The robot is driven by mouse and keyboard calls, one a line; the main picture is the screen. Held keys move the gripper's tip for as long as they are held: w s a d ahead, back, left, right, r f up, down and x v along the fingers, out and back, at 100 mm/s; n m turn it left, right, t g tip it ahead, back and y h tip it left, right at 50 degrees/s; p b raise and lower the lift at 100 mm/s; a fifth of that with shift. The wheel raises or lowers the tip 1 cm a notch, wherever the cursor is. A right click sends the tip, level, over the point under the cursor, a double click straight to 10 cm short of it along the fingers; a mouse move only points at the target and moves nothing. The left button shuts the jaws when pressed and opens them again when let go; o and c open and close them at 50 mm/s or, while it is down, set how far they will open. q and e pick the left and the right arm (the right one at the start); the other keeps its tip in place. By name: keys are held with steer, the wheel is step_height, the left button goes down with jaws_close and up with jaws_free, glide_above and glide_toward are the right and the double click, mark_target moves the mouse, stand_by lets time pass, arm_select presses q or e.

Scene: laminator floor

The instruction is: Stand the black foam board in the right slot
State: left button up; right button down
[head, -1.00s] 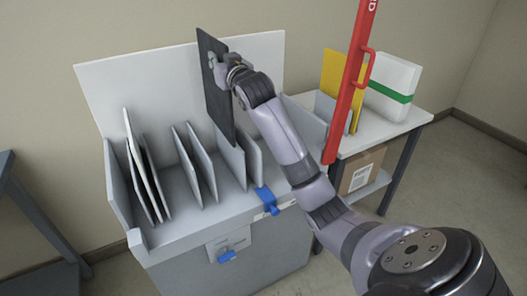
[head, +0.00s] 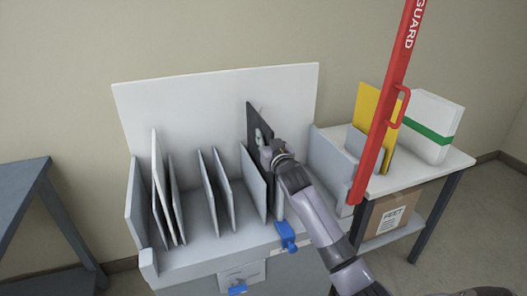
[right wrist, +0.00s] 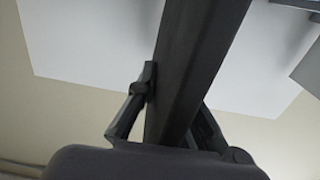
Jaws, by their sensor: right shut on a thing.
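The black foam board (head: 252,118) stands roughly upright at the right pair of grey dividers (head: 253,182) of the grey rack (head: 195,260). Its upper part shows above the left divider of that pair. Its lower edge is hidden by the divider and my arm, so I cannot tell whether it touches the slot floor. My right gripper (head: 264,145) is shut on the board. In the right wrist view the dark board (right wrist: 195,65) runs between the two fingers (right wrist: 172,110). My left gripper is not in view.
A white back panel (head: 200,105) stands behind the rack. White and grey boards (head: 160,185) lean in the left slot; the middle slot (head: 214,185) looks empty. A red guard bar (head: 385,120) rises to the right, before a side table (head: 425,165) with a yellow board (head: 368,105) and white box (head: 430,125).

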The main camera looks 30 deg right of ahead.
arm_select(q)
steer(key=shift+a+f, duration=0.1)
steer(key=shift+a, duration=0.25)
arm_select(e)
step_height(320, 180, down, 4)
steer(key=shift+f, duration=0.2)
steer(key=c, duration=1.7)
jaws_free()
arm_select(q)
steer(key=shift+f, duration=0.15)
arm_select(e)
steer(key=v, duration=1.2)
